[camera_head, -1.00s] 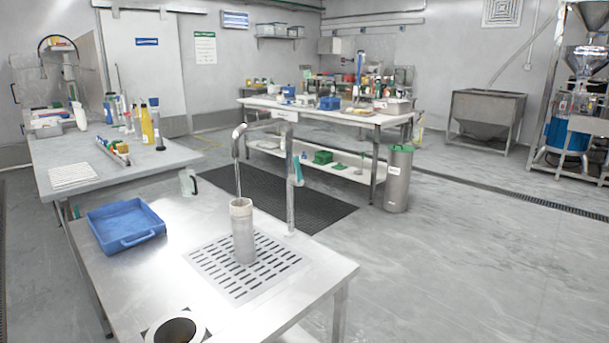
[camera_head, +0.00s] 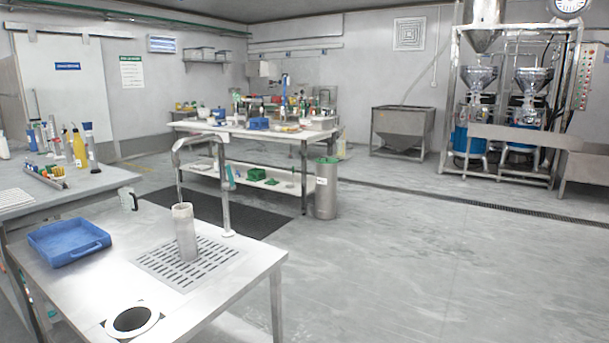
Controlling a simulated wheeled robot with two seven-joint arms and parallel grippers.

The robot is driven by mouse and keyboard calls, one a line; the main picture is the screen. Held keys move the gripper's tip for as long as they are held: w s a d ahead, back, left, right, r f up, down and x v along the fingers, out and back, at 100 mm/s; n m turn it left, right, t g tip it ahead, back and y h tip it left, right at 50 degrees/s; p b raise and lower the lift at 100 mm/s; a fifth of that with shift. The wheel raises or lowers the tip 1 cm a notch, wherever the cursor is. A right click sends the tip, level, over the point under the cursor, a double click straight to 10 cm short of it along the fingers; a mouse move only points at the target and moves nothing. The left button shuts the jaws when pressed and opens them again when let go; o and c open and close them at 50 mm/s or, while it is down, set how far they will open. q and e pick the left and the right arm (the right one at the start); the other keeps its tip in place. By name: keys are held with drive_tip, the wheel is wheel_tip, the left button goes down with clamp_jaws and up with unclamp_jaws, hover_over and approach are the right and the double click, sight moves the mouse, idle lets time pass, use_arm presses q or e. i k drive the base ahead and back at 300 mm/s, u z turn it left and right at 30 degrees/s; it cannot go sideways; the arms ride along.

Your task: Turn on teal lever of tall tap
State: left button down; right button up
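The tall tap (camera_head: 224,190) is a metal post at the back right edge of the steel table, with a spout bending left and down. Its teal lever (camera_head: 230,177) shows on the right side of the post, roughly upright. A pale grey cylinder (camera_head: 186,235) stands upright on the slotted drain grate (camera_head: 150,268), near and below the spout. I cannot tell whether any water flows. Neither of my grippers is in the head view.
A blue tray (camera_head: 66,240) and a round hole (camera_head: 132,319) are on the steel table (camera_head: 215,302). A clear jug (camera_head: 128,199) stands behind. A metal bin (camera_head: 326,190) stands on the floor beyond. The floor at the right is clear.

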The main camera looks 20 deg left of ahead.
sight(230, 174)
drive_tip(key=z, duration=0.4)
drive_tip(key=i, duration=1.7)
drive_tip(key=u, duration=1)
